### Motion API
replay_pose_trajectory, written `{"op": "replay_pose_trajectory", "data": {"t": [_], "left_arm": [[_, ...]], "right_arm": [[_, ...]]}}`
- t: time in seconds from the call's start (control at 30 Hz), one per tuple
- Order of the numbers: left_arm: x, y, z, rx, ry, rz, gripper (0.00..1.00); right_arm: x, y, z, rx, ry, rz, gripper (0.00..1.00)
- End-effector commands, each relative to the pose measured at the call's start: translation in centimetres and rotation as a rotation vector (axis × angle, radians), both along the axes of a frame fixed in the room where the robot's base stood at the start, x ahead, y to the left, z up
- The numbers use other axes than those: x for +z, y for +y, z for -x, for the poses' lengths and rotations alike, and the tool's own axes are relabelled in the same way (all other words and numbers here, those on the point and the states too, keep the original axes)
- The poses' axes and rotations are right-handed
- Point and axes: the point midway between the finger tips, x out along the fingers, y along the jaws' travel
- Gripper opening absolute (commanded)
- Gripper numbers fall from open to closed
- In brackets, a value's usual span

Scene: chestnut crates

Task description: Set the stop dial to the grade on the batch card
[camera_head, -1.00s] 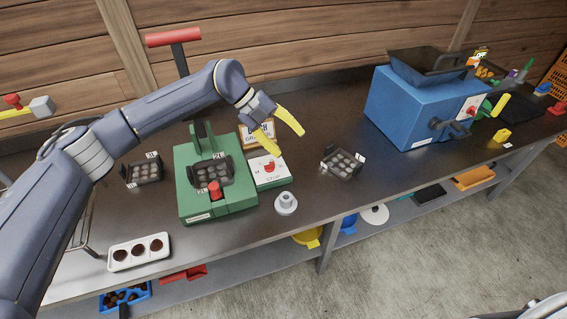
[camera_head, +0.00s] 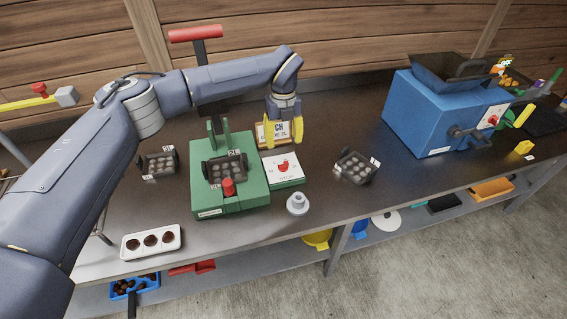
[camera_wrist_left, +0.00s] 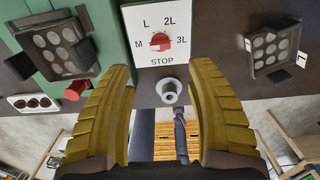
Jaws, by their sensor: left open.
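The stop dial is a red knob (camera_head: 283,166) on a white plate (camera_head: 291,178) beside the green machine (camera_head: 257,197). In the left wrist view the red knob (camera_wrist_left: 160,42) sits among the marks M, L, 2L and 3L, with STOP below. I cannot tell surely which mark it points at. The batch card (camera_head: 262,141) stands behind the dial, partly hidden by my left gripper (camera_head: 283,141); its grade line is too small to read surely. That gripper is open and empty, above and behind the dial plate, with yellow fingers pointing down. My right gripper is out of view.
A grey peg-like piece (camera_head: 297,205) stands in front of the dial. Dark plates with holes lie left (camera_head: 157,164) and right (camera_head: 357,167) of the green machine. A white tray (camera_head: 152,253) holds chestnuts.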

Motion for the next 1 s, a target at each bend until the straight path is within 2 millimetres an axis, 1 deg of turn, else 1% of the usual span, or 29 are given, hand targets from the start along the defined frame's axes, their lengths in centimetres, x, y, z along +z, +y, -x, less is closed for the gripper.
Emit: {"op": "replay_pose_trajectory", "data": {"t": [0.03, 0.2, 0.4, 0.5, 0.7, 1.0], "left_arm": [[-1.1, 0.0, 0.1, 0.001, 0.003, 0.001, 0.56], [-4.2, -0.1, 0.0, 0.001, 0.003, 0.002, 0.56], [-7.4, 0.0, 0.0, 0.001, 0.002, 0.002, 0.56], [-8.8, 0.0, 0.1, 0.002, 0.003, 0.002, 0.56], [-10.5, 0.0, 0.0, 0.001, -0.001, 0.002, 0.56], [-11.2, 0.0, 0.0, 0.002, -0.001, 0.002, 0.56]], "right_arm": [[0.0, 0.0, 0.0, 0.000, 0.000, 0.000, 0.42], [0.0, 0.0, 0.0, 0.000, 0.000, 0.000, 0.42], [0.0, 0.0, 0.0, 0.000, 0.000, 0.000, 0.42], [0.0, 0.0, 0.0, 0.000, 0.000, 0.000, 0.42], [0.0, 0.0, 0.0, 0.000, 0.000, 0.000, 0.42], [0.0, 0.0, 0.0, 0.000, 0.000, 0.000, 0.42]]}}
